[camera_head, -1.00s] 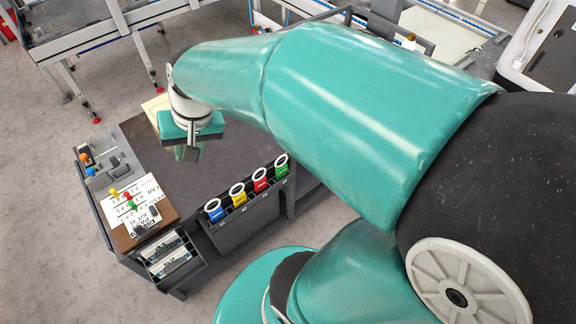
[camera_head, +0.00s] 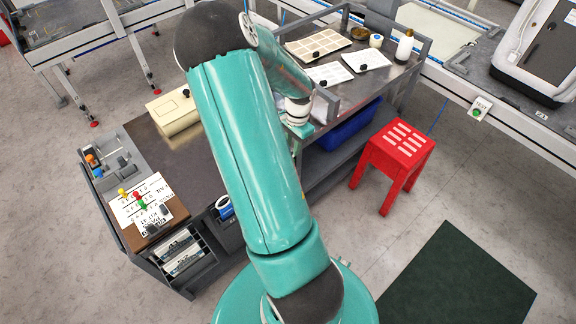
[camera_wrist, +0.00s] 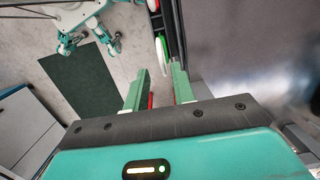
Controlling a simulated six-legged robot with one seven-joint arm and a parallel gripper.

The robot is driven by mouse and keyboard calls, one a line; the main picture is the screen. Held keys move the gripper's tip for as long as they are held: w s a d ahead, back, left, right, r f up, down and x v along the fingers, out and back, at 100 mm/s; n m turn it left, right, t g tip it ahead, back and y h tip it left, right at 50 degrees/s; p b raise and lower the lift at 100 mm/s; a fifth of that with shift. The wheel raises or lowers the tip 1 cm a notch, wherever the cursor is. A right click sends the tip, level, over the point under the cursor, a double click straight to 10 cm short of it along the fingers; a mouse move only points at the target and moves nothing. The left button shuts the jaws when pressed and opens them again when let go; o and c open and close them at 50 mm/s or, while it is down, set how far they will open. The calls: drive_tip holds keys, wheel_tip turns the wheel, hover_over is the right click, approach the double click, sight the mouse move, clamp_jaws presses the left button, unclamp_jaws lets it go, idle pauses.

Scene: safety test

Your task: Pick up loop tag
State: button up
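A blue loop tag (camera_head: 225,207) with a white ring hangs at the bench's front edge in the head view. My arm hides the part of that edge where yellow, red and green tags showed earlier. In the wrist view a white ring with green (camera_wrist: 161,52), seen nearly edge-on, looks like a loop tag. It lies beyond my gripper (camera_wrist: 156,76), roughly in line with the gap between the fingers. The fingers are apart with no tag visibly held. In the head view my gripper end is at the bench's front edge, its fingertips hidden.
A red stool (camera_head: 396,150) stands right of the bench, near a dark green mat (camera_head: 460,280). A blue bin (camera_head: 350,125) sits under the bench top. A beige box (camera_head: 172,112) lies on the top.

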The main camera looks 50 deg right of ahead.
drive_tip(key=f, duration=0.7)
drive_tip(key=shift+w+a+f, duration=0.15)
drive_tip(key=shift+w+a, duration=0.15)
drive_tip(key=shift+a, duration=0.1)
drive_tip(key=shift+c, duration=0.3)
clamp_jaws()
